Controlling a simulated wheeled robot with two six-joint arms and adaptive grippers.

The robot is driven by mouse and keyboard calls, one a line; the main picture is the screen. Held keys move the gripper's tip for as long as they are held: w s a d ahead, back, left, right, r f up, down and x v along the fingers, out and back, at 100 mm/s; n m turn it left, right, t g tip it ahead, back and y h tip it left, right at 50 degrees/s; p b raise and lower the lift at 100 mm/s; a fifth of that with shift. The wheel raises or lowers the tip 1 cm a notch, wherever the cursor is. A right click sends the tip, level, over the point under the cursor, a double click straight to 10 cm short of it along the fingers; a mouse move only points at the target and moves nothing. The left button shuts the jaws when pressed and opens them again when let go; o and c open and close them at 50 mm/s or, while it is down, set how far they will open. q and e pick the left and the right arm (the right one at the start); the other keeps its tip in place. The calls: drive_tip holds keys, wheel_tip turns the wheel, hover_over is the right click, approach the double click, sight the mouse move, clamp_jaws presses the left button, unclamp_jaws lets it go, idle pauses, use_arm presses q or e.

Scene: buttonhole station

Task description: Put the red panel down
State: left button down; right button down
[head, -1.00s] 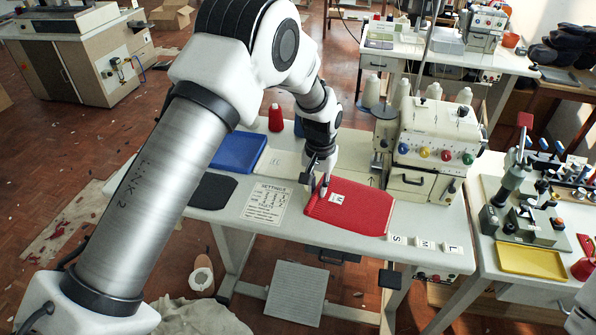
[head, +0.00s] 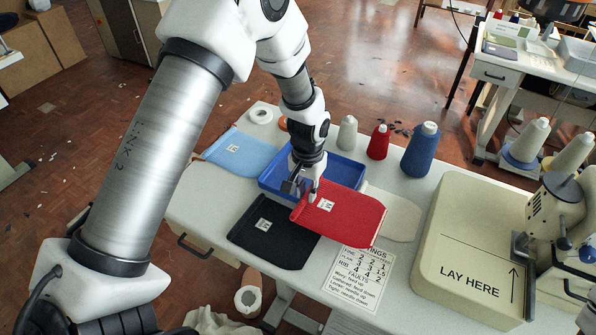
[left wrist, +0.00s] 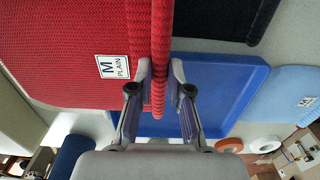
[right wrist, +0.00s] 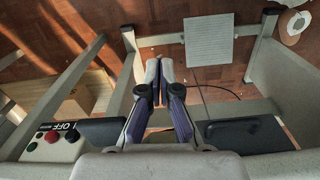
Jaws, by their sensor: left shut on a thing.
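The red panel (head: 352,218), a knit piece with a white label, is held by its left edge in my left gripper (head: 303,192). In the left wrist view the fingers (left wrist: 161,88) close on a thick rolled edge of the red panel (left wrist: 60,45); its label reads M PLAIN. In the head view the panel overlaps the blue tray (head: 269,182), the black panel (head: 262,235) and a cream panel (head: 402,220); its exact height above them is hard to tell. My right gripper (right wrist: 159,85) shows in the right wrist view, fingertips together and empty.
A light blue panel (head: 228,155) lies left of the tray. White (head: 347,133), red (head: 379,143) and blue (head: 420,152) cones stand behind. A settings card (head: 358,278) lies in front. A cream machine bed marked LAY HERE (head: 450,235) stands at right.

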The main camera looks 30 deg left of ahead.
use_arm(q)
drive_tip(key=w+a, duration=0.1)
drive_tip(key=a, duration=0.1)
drive_tip(key=w+a+p, duration=0.1)
drive_tip(key=a, duration=0.1)
drive_tip(key=w+a+p, duration=0.1)
drive_tip(key=w+a, duration=0.1)
drive_tip(key=shift+r, duration=0.25)
drive_tip(key=p, duration=0.2)
hover_over(285, 168)
drive_tip(key=shift+s+f, duration=0.1)
drive_tip(key=shift+f, duration=0.7)
drive_tip(key=shift+a, duration=0.15)
wheel_tip(285, 168, down, 3)
drive_tip(key=shift+f+p, duration=0.15)
drive_tip(key=shift+p, duration=0.6)
drive_tip(key=shift+w+f, duration=0.15)
drive_tip(key=shift+w, duration=0.05)
drive_tip(key=shift+f, duration=0.1)
drive_tip(key=c, duration=1.4)
unclamp_jaws()
drive_tip(key=shift+s, duration=0.1)
